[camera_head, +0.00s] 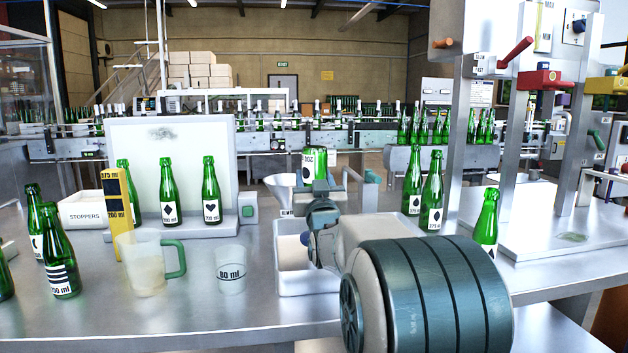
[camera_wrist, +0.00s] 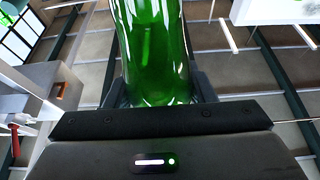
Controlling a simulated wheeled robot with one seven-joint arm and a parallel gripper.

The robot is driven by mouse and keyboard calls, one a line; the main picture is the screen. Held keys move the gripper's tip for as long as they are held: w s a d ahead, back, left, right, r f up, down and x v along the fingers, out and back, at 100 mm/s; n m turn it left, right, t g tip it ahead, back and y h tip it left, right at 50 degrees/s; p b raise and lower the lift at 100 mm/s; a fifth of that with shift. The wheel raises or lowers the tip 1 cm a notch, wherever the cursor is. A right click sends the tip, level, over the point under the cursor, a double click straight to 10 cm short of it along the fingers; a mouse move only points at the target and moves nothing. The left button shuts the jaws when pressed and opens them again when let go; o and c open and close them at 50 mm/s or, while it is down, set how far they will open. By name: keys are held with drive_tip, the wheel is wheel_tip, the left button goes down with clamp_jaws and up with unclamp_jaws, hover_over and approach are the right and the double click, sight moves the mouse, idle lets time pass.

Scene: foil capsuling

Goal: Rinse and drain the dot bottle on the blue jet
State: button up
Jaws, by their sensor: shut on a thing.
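A green bottle (camera_head: 320,164) is upside down in the middle of the head view, its flat base up. Its pale label is partly visible with a dark mark; I cannot tell surely that it is a dot. My gripper (camera_head: 319,188) is shut on this bottle. In the wrist view the bottle (camera_wrist: 155,45) stands between the fingers of my gripper (camera_wrist: 155,92), with the ceiling behind it. The bottle's neck and mouth are hidden behind my gripper and arm. I cannot make out a blue jet; my arm covers much of the white basin (camera_head: 305,290) below.
Left of the basin stand a measuring cup (camera_head: 230,262), a jug with a green handle (camera_head: 148,265), a yellow gauge (camera_head: 119,215) and several green bottles (camera_head: 60,265). A white funnel (camera_head: 281,192) is close left of my gripper. More bottles (camera_head: 432,192) and posts stand right.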

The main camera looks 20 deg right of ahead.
drive_tip(key=shift+f+b, duration=1.05)
drive_tip(key=shift+b, duration=0.15)
drive_tip(key=shift+r, duration=0.15)
idle(2.8)
drive_tip(key=shift+r+p, duration=0.3)
drive_tip(key=shift+r, duration=1.15)
idle(2.4)
